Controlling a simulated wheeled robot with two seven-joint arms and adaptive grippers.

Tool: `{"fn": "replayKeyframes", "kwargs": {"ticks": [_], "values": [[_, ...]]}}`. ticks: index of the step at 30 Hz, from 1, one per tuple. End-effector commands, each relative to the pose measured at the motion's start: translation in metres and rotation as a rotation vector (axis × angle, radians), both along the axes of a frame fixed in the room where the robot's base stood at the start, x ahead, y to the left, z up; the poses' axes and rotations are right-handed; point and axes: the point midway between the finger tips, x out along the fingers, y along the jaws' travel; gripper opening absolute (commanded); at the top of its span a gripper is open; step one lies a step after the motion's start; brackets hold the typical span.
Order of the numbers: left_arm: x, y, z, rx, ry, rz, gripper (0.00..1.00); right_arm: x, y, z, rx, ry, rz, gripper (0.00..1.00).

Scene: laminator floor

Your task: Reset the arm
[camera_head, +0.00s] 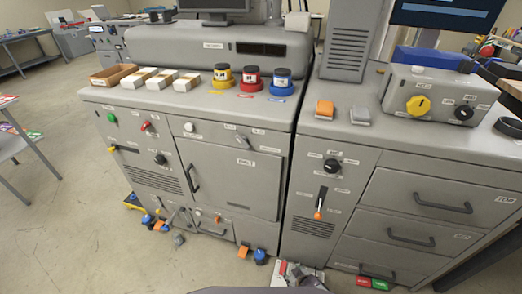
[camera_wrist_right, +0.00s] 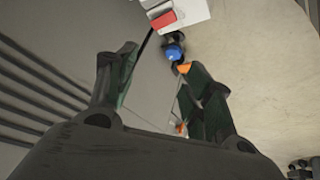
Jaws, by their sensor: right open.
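Beyond the fingertips are a blue piece (camera_wrist_right: 173,51) and an orange piece (camera_wrist_right: 184,67), apart from the fingers as far as I can tell. My left gripper does not show.
The grey machine (camera_head: 240,178) and the drawer cabinet (camera_head: 415,205) stand close ahead. Yellow, red (camera_head: 250,80) and blue containers and several boxes sit on top. Small orange and blue pieces lie at the machine's foot. Open floor (camera_head: 80,220) lies at left.

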Motion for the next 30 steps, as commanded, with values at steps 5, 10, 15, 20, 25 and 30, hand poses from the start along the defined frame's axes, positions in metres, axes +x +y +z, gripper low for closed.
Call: {"fn": "replayKeyframes", "kwargs": {"ticks": [5, 10, 15, 20, 25, 30], "values": [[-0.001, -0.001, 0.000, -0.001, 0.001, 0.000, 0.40, -0.030, -0.044, -0.042, -0.032, 0.023, 0.011, 0.52], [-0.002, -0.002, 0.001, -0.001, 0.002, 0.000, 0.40, -0.074, -0.088, -0.080, -0.050, 0.072, -0.029, 0.52], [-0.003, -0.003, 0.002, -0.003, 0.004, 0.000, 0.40, -0.133, -0.127, -0.113, -0.058, 0.152, -0.116, 0.52], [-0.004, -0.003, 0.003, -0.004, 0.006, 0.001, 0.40, -0.195, -0.157, -0.137, -0.074, 0.244, -0.193, 0.52], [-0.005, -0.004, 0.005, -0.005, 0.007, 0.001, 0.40, -0.261, -0.178, -0.152, -0.090, 0.336, -0.262, 0.52], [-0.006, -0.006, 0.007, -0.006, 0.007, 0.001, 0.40, -0.313, -0.182, -0.157, -0.089, 0.393, -0.304, 0.52]]}}
